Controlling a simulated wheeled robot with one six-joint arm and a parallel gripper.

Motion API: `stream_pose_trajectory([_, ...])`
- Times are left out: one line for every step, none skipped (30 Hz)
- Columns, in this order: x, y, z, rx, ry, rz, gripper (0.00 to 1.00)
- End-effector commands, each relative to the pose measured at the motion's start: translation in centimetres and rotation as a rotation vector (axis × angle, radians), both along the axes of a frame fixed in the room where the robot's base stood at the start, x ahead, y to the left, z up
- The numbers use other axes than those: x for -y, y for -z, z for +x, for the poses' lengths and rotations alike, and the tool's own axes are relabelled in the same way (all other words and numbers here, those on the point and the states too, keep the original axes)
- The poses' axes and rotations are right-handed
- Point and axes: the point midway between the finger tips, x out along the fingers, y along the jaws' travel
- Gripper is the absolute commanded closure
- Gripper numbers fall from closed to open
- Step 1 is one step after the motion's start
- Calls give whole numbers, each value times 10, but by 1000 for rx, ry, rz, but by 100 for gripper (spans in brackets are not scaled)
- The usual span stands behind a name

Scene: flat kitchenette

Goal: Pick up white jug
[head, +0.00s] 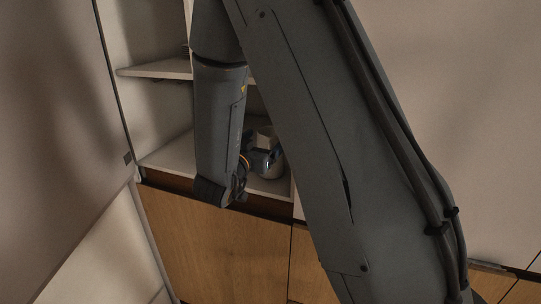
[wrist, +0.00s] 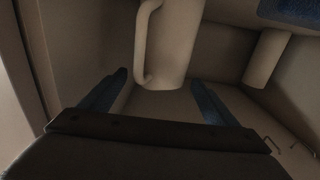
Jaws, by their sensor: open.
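The white jug (wrist: 172,45) stands upright in the wrist view, at the upper middle, with its handle on its left side. Its top is cut off by the picture edge. My gripper (wrist: 158,78) is open, with one blue finger to the lower left of the jug and one to the lower right. The jug's base shows between and beyond the fingertips; I cannot tell whether they touch it.
A pale cylindrical thing (wrist: 267,58) stands right of the jug, with a dark blue thing (wrist: 292,10) above it. An upper shelf (head: 158,69) and side walls enclose the space.

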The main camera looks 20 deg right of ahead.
Motion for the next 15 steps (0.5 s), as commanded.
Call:
stream_pose_trajectory([6,-4,4,0,3,0,17])
stream_pose_trajectory([10,-4,7,0,3,0,17])
stream_pose_trajectory([13,-4,11,0,3,0,17])
stream_pose_trajectory([16,-5,14,0,3,0,17])
stream_pose_trajectory([19,-4,17,0,3,0,17])
stream_pose_trajectory([23,-4,20,-1,2,1,17])
stream_pose_trajectory([25,-3,22,-1,2,1,17])
stream_pose_trajectory([26,-3,24,-1,1,1,17])
stream_pose_trajectory([28,-3,26,1,1,1,17])
stream_pose_trajectory([29,-3,27,1,0,1,17])
stream_pose_trajectory([29,-3,27,0,0,0,17])
stream_pose_trajectory([29,-3,28,0,-1,0,17])
stream_pose_trajectory([29,-2,28,0,-1,0,17])
stream_pose_trajectory([29,-2,28,0,-1,0,17])
stream_pose_trajectory([29,-2,28,0,-1,0,17])
